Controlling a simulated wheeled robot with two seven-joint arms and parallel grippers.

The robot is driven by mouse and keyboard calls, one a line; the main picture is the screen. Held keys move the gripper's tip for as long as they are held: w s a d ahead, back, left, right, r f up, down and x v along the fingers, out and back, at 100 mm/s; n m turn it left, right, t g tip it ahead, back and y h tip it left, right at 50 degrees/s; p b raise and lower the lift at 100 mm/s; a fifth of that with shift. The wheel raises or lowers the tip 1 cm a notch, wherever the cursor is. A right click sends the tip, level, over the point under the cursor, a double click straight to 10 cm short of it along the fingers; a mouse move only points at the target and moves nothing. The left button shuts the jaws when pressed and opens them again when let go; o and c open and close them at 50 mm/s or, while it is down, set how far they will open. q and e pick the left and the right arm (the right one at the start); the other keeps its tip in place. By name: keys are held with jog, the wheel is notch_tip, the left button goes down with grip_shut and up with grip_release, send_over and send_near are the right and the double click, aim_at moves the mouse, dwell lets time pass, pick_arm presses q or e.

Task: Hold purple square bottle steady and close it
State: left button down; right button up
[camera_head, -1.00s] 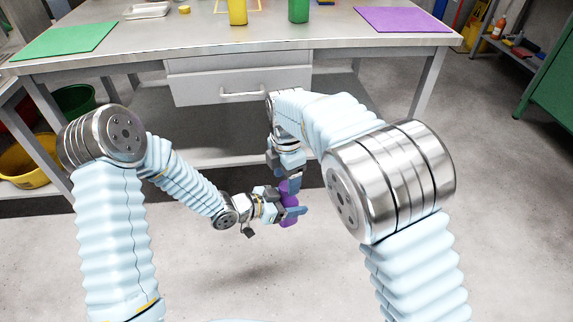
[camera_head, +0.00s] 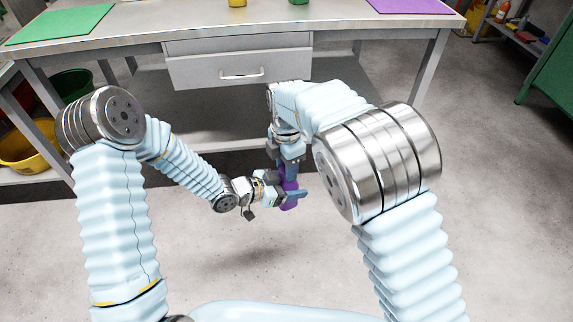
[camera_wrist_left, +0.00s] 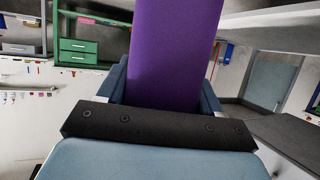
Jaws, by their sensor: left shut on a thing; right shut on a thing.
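The purple square bottle (camera_head: 287,203) is held upright in mid-air in front of the table, and it also fills the top middle of the left wrist view (camera_wrist_left: 172,55). My left gripper (camera_head: 287,195) is shut around its body from the left side. My right gripper (camera_head: 290,170) comes down from above and is shut at the bottle's top, where its fingers hide most of what they hold, apparently the cap. I cannot tell from these views whether the cap sits fully down on the neck.
The table (camera_head: 250,35) with a drawer (camera_head: 240,70) stands beyond my arms. A green mat (camera_head: 60,22) and a purple mat (camera_head: 415,5) lie on it. Bins stand at the left, including a yellow one (camera_head: 22,150). The floor around the bottle is clear.

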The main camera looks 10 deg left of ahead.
jog(key=m, duration=0.3)
jog(key=o, duration=1.2)
jog(key=shift+c, duration=0.2)
jog(key=shift+r, duration=0.1)
jog(key=shift+r, duration=2.2)
jog(key=shift+r, duration=0.1)
jog(key=shift+c, duration=0.3)
